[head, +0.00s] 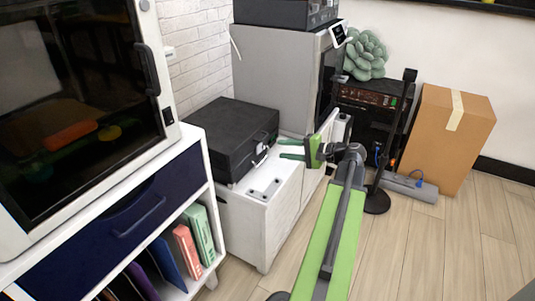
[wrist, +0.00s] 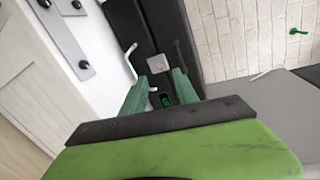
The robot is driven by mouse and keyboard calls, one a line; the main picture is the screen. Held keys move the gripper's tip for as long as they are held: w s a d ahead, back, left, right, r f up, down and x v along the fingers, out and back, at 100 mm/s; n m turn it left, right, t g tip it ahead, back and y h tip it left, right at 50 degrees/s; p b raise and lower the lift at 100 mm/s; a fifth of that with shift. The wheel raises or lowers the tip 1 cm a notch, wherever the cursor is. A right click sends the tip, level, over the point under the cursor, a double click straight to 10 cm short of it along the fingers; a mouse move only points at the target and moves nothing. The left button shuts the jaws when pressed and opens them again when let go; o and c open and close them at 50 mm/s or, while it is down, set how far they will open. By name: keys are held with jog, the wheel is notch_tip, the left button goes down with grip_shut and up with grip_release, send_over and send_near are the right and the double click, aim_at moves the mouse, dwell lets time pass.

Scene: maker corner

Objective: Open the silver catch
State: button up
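A black case (head: 228,132) lies closed on a low white cabinet. A small silver catch (head: 261,154) shows on its front face. In the wrist view the catch (wrist: 158,64) appears as a silver plate on the dark case (wrist: 158,28), just beyond my fingertips, with a pale bent bar (wrist: 130,60) to its left. My gripper (head: 281,149) is in front of the case's front side. In the wrist view its two green fingers (wrist: 160,80) are apart, with nothing visibly held. I cannot tell whether a fingertip touches the catch or the bar.
The white cabinet top (head: 243,198) carries flat grey metal pieces (head: 265,188) in front of the case. A grey machine (head: 275,80) stands behind it. A black stand (head: 376,200) and a cardboard box (head: 446,140) are on the right. Wooden floor (head: 430,250) is free at lower right.

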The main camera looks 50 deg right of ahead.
aim_at(264, 148)
jog(key=b+x, duration=0.1)
jog(key=x, duration=0.6)
grip_shut()
